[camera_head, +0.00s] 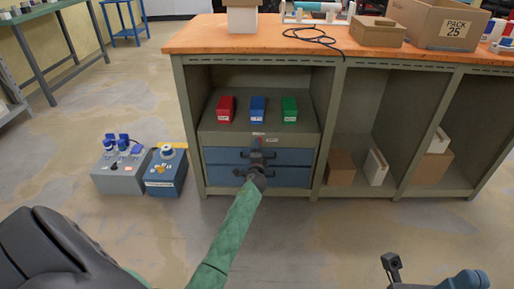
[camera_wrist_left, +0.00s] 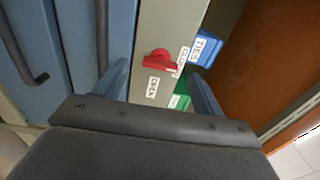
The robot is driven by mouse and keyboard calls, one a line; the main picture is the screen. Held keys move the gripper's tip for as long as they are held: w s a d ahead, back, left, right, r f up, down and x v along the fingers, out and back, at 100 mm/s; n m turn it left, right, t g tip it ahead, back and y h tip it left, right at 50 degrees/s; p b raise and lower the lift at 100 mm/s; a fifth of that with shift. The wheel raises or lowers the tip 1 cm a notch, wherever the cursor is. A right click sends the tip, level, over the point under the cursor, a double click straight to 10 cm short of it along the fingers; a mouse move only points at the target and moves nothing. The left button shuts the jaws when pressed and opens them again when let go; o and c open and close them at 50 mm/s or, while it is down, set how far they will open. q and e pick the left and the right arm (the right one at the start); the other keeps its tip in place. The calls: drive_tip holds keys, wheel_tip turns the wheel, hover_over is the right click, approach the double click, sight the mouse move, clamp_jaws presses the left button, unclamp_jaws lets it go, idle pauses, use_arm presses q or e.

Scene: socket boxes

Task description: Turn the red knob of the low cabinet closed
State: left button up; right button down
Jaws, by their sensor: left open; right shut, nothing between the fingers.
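The red knob (camera_wrist_left: 158,61) sits on the beige strip above the blue drawers, with an "OPEN" label (camera_wrist_left: 152,88) below it and another label to its right in the left wrist view. It is small in the head view (camera_head: 258,134). The low cabinet (camera_head: 187,118) stands ahead, under the orange worktop. My left gripper (camera_wrist_left: 158,76) is open, its fingers on either side of the knob in the picture; I see no contact. In the head view, my left gripper (camera_head: 257,163) is in front of the drawers. My right gripper (camera_head: 392,265) is shut and empty at the lower right.
Red (camera_head: 226,109), blue (camera_head: 258,109) and green (camera_head: 289,109) boxes stand on the shelf above the knob. Dark handles project from the blue drawers (camera_head: 225,177). Two control boxes (camera_head: 120,177) (camera_head: 166,172) stand on the floor to the left. Cartons (camera_head: 341,168) fill part of the right bays.

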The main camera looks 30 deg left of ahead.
use_arm(q)
drive_tip(key=shift+v, duration=2.45)
